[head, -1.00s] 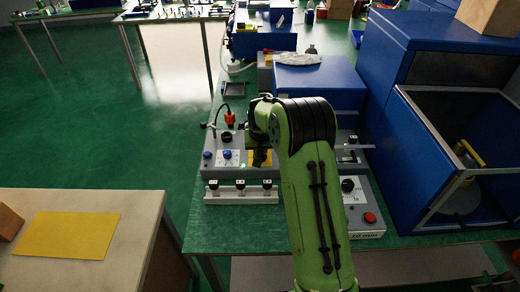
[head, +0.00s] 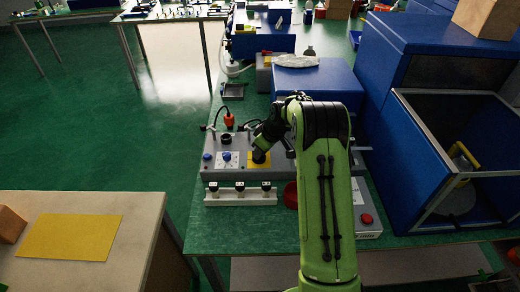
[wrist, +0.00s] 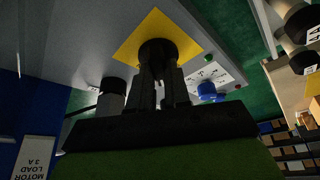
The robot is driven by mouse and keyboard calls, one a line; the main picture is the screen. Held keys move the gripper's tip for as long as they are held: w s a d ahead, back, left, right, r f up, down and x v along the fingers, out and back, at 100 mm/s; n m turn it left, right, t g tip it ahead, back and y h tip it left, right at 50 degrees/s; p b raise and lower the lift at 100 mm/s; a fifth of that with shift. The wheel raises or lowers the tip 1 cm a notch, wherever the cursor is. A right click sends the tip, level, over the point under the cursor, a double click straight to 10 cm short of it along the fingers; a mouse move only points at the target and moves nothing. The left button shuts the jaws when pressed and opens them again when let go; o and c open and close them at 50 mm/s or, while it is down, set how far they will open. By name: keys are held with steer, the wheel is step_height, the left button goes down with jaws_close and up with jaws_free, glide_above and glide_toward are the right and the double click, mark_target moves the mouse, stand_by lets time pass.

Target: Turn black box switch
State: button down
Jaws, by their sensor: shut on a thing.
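The black switch (wrist: 158,47) is a round dark knob on a yellow square plate (wrist: 134,35) of the grey control box. My gripper (wrist: 160,68) is shut on this knob, with its two dark fingers on either side of it in the wrist view. In the head view, my gripper (head: 262,146) reaches down and left onto the grey box (head: 212,165), over the yellow plate (head: 267,161). The fingers and wrist hide most of the knob there, so its turn angle cannot be told.
A blue knob (wrist: 207,91) on a white label and another black knob (wrist: 112,92) flank the switch. A white rack (head: 225,198) with black-topped pieces stands in front. A blue box (head: 318,84) is behind, and an open blue cabinet (head: 405,150) is at right.

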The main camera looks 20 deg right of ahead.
steer(key=n+g+y+p, duration=0.1)
steer(key=n+p, duration=0.1)
steer(key=n, duration=0.2)
steer(key=shift+d, duration=0.15)
steer(key=shift+w+n+g+y+p, duration=0.1)
steer(key=shift+n+g+y+p, duration=0.25)
steer(key=shift+n, duration=0.5)
steer(key=shift+w+n+g+y+p, duration=0.1)
steer(key=shift+n+g+p, duration=0.15)
steer(key=shift+n+p, duration=0.45)
steer(key=shift+n, duration=0.25)
steer(key=c, duration=1.1)
jaws_free()
steer(key=p+v, duration=0.4)
steer(key=v, duration=1.1)
steer(key=shift+d+r, duration=0.2)
steer(key=shift+r, duration=0.15)
